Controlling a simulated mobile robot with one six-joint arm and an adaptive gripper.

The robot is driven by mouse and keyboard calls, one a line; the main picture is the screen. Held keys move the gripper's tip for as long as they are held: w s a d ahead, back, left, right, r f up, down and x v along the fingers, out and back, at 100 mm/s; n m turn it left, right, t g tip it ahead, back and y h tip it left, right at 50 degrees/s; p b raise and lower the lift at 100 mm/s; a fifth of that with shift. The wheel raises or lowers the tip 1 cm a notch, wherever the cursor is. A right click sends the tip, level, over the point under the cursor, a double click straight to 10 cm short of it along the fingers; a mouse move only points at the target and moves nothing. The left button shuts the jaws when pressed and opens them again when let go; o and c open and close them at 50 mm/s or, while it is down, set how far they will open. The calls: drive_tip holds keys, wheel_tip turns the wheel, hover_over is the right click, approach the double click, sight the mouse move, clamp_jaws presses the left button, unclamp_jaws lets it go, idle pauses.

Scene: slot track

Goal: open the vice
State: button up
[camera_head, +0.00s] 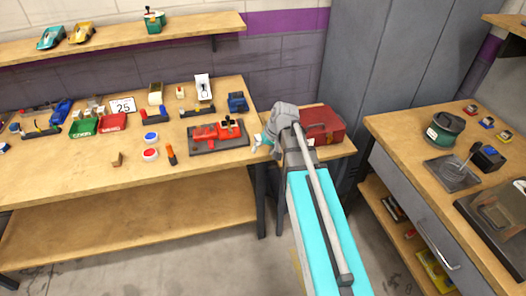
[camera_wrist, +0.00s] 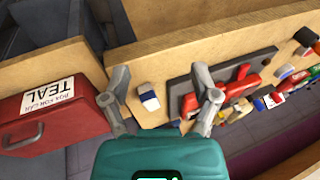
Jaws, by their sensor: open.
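What looks like the vice (camera_head: 208,132) is a red device with black parts on a dark base plate, near the right end of the long bench. In the wrist view the red device (camera_wrist: 240,88) lies right of centre on its dark plate, partly behind my right finger. My gripper (camera_head: 262,143) is just right of the plate, near the bench's right edge. In the wrist view my gripper (camera_wrist: 165,92) has its fingers spread with nothing held between them. The vice's jaws are too small to make out.
A red case (camera_head: 325,124), labelled TEAL in the wrist view, sits on a small stand beside the bench. A blue item (camera_head: 237,102) stands behind the plate. Lidded pots (camera_head: 150,154) and an orange-handled tool (camera_head: 171,155) lie left of it. The bench front is mostly clear.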

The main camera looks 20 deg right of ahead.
drive_tip(key=s+a+f+g+h, duration=0.1)
drive_tip(key=s+a+g+h, duration=0.1)
drive_tip(key=s, duration=1.1)
drive_tip(key=shift+s+f+h, duration=0.15)
drive_tip(key=shift+h, duration=0.75)
drive_tip(key=shift+a, duration=0.1)
